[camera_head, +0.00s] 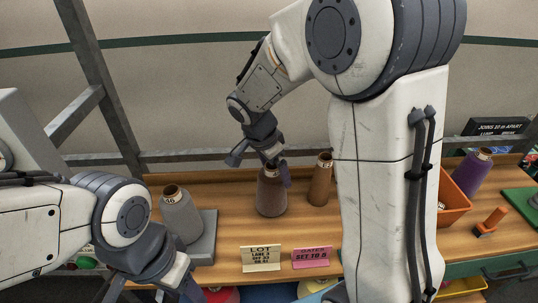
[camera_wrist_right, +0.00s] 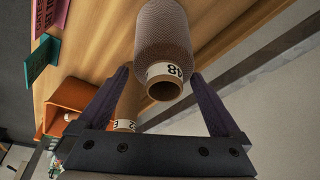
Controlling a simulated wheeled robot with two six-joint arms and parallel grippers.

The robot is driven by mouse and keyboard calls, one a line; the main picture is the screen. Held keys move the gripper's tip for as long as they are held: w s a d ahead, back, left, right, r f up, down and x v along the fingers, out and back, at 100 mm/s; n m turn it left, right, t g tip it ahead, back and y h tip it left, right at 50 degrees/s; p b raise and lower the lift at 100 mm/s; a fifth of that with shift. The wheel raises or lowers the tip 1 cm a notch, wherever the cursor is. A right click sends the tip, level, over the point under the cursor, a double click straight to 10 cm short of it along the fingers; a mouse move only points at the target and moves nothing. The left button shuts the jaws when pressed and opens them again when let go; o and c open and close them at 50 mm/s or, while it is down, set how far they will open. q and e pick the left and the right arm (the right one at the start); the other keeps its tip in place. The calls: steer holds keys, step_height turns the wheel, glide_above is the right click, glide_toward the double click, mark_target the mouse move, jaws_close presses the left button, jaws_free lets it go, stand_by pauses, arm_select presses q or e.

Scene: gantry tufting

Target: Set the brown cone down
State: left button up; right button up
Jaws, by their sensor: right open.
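The brown cone (camera_head: 271,192) stands upright on the wooden shelf. In the right wrist view its textured yarn body (camera_wrist_right: 163,35) and its open tube end with a numbered label face the camera. My right gripper (camera_head: 262,168) is open at the cone's top, one finger to each side. In the right wrist view its fingers (camera_wrist_right: 160,76) are spread wide, with gaps between them and the tube end. My left gripper (camera_head: 152,290) is at the lower left, its fingers apart and empty, partly cut off by the frame.
A grey cone (camera_head: 181,215) stands left by a grey block (camera_head: 207,240). A yellow card (camera_head: 261,258) and pink card (camera_head: 311,257) are in front. An orange bin (camera_head: 455,199) and purple cone (camera_head: 471,174) are right.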

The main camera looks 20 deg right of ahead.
steer(key=b+v, duration=0.1)
steer(key=v, duration=0.8)
steer(key=s+a+f+n+y, duration=0.1)
steer(key=s+a+f+n, duration=0.1)
steer(key=s+a+n, duration=0.2)
steer(key=s+a+f+n+g+y, duration=0.1)
steer(key=s+a+f+n, duration=0.2)
steer(key=s+n, duration=0.7)
steer(key=s+a+f+n+y, duration=0.2)
steer(key=s+a+n, duration=0.3)
steer(key=s+n, duration=0.3)
steer(key=shift+a+f+g, duration=0.25)
steer(key=shift+f+g, duration=0.05)
steer(key=shift+f, duration=0.2)
steer(key=shift+s+f, duration=0.1)
